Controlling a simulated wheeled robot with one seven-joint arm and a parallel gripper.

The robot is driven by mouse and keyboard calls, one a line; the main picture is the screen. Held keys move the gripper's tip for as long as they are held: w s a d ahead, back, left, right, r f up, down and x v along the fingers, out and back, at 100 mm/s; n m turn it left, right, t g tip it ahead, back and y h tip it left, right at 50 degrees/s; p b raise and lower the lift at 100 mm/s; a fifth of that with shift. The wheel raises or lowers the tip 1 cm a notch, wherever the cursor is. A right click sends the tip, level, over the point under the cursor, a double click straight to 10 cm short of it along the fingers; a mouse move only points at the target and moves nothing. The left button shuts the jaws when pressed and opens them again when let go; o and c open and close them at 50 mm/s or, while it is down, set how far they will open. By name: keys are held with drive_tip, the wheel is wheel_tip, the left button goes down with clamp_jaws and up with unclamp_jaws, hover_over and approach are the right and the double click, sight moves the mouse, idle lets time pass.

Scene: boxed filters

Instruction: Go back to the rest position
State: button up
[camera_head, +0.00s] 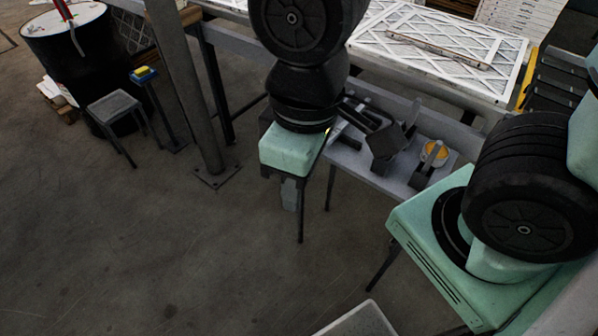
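My gripper (290,195) hangs below its mint-green hand in the middle of the view, pointing down. Its fingers are small and partly hidden by the hand, so I cannot tell whether they are apart or together. No held object can be made out. A white-framed filter (395,42) with a diamond mesh lies flat on the table behind, to the right of my arm, with a narrow strip on top of it.
A low grey bench (365,165) with dark tools and a yellow-topped roll (434,153) stands just behind my gripper. A grey post (187,90), a small stool (115,106) and a black drum (82,50) are at left. The floor at front left is clear.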

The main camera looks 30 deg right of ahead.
wheel_tip(320, 180, down, 10)
drive_tip(key=b, duration=0.9)
drive_tip(key=shift+r, duration=0.25)
drive_tip(key=shift+w+d, duration=0.1)
drive_tip(key=shift+d, duration=0.05)
